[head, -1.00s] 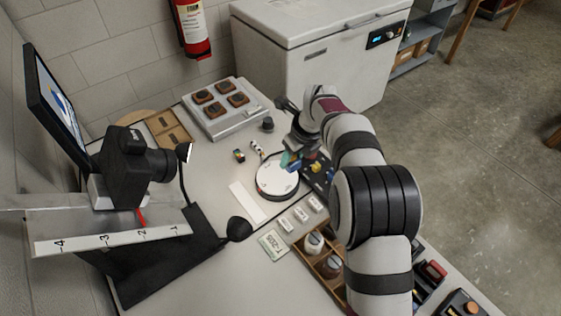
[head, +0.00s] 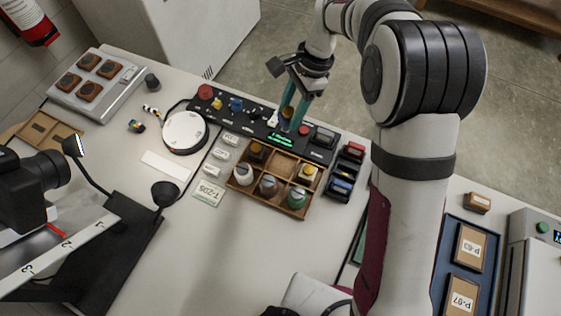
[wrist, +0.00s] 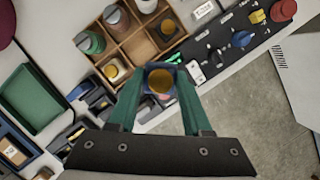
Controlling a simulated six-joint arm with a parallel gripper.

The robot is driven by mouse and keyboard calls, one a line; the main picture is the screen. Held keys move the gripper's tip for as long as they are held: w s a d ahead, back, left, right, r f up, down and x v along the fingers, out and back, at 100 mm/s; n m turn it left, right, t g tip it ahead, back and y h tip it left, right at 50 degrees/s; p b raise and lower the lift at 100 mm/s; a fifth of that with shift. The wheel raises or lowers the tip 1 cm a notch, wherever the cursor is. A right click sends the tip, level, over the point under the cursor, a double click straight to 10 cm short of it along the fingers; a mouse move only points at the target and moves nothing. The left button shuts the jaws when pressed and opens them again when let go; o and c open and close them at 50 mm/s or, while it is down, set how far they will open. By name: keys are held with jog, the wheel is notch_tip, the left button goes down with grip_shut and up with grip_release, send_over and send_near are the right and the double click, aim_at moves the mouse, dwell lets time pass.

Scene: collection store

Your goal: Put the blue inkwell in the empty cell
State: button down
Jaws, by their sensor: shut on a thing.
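My gripper (head: 289,121) has teal fingers and is shut on the blue inkwell (wrist: 149,72).
The black control panel (head: 262,122) with knobs and a green display runs behind the tray. Black boxes (head: 345,172) stand right of it. A round white disc (head: 184,132) and small labelled blocks (head: 222,154) lie to its left. Bare table shows in front.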

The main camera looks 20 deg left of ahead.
jog(key=s+d+n+h, duration=0.25)
jog(key=d+n, duration=0.55)
jog(key=d, duration=0.4)
jog(key=shift+g, duration=0.4)
jog(key=s+a+f, duration=0.1)
jog(key=a+f, duration=0.1)
jog(key=a, duration=0.1)
jog(key=s+a+f, duration=0.1)
jog(key=a+f, duration=0.2)
jog(key=a, duration=0.1)
jog(key=a+f, duration=0.2)
jog(key=a, duration=0.2)
jog(key=shift+s+f, duration=0.15)
jog(key=shift+s, duration=0.25)
notch_tip(320, 180, down, 4)
jog(key=shift+a+f, duration=0.1)
jog(key=shift+a, duration=0.05)
jog(key=shift+f, duration=0.15)
